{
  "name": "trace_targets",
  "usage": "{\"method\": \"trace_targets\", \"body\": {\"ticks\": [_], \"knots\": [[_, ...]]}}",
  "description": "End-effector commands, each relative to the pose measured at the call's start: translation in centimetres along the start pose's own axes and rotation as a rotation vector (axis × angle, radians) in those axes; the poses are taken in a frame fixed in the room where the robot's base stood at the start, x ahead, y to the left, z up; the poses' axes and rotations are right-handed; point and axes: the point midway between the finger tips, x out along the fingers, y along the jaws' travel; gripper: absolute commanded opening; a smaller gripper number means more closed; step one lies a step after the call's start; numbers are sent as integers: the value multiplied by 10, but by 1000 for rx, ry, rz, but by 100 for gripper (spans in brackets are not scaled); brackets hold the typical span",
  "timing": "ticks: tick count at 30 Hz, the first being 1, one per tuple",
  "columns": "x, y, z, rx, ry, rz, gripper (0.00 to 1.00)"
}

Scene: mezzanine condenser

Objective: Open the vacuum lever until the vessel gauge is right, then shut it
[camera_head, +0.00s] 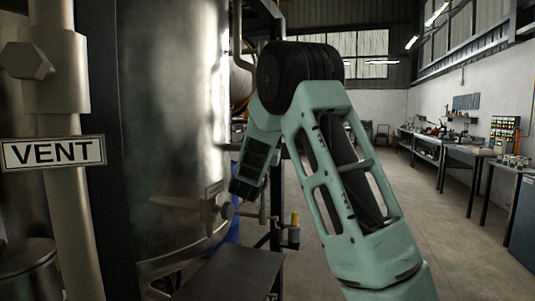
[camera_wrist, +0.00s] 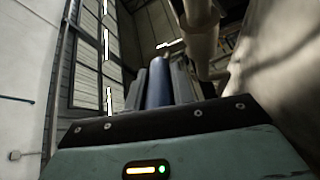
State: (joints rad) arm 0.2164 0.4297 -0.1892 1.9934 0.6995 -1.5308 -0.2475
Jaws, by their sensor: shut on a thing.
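In the wrist view, my gripper (camera_wrist: 160,80) has its two dark fingers closed on either side of a blue bar (camera_wrist: 157,88), which looks like a lever handle. In the head view, my arm bends down to the gripper end (camera_head: 246,188), beside a metal valve fitting (camera_head: 226,210) at the side of the large steel vessel (camera_head: 170,110). The fingers and most of the held bar are hidden there by my wrist. I cannot tell from these views how far the lever is turned. No gauge dial can be read in either view.
A VENT sign (camera_head: 53,152) hangs on a pale pipe at the near left. A dark flat plate (camera_head: 232,272) lies below the fitting. A yellow-topped part (camera_head: 294,221) stands close right of my gripper. Workbenches (camera_head: 465,150) line the right wall, with open floor before them.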

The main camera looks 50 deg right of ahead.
Motion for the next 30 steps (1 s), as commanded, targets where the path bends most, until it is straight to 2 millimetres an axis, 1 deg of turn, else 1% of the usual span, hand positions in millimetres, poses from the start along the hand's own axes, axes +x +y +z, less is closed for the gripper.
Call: {"method": "trace_targets", "body": {"ticks": [1,7,18,30], "knots": [[-6,2,12,1,27,-5,0],[-4,4,18,-1,118,-23,0],[0,4,22,-2,211,-42,0],[2,4,21,-2,226,-46,0]]}}
